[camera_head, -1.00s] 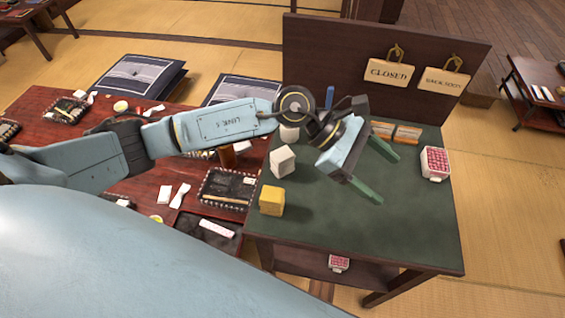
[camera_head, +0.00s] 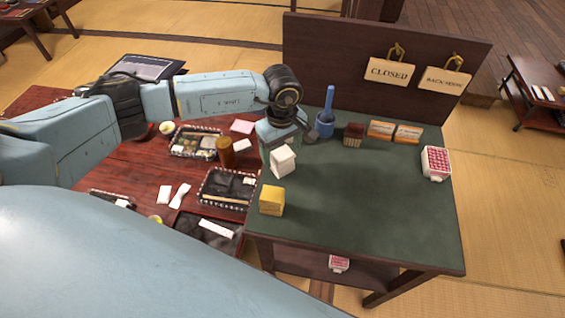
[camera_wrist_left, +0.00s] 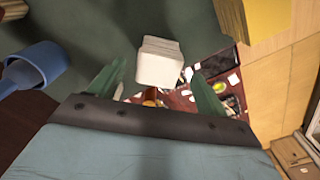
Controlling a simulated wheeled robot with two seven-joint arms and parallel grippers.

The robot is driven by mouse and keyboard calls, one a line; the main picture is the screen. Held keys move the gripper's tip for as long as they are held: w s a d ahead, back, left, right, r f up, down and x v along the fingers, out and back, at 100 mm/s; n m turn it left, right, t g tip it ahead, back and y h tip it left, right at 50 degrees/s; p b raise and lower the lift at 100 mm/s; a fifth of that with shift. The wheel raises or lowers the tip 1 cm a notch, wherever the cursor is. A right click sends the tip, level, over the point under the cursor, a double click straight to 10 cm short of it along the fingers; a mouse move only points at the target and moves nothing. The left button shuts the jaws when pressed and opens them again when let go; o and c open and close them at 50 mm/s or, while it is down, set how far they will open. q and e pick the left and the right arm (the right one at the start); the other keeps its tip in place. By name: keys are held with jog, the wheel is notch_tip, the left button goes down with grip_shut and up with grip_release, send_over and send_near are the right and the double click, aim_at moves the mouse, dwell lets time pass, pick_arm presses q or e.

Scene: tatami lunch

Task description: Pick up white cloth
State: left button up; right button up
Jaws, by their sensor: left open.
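The white cloth (camera_head: 283,161) is a folded, block-like stack on the green-topped table, near its left edge and behind the yellow block (camera_head: 271,200). My left gripper (camera_wrist_left: 160,85) is open, its two green fingers spread to either side of the cloth in the left wrist view. The white cloth (camera_wrist_left: 160,60) lies ahead of the fingertips there, and I cannot tell whether they touch it. In the head view the gripper body is just behind the cloth, and its fingers are mostly hidden. My right gripper is not in view.
A blue container with a handle (camera_head: 325,121), a dark basket (camera_head: 353,134) and orange-brown boxes (camera_head: 394,131) stand along the back. A red-and-white box (camera_head: 435,163) is at the right. The table's middle is clear. A low red table (camera_head: 148,177) with lunch trays lies left.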

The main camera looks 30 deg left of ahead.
pick_arm(q)
jog(key=shift+d+f, duration=0.15)
jog(key=shift+f, duration=2.65)
jog(key=shift+c, duration=0.3)
jog(key=c, duration=1)
jog(key=shift+r, duration=0.1)
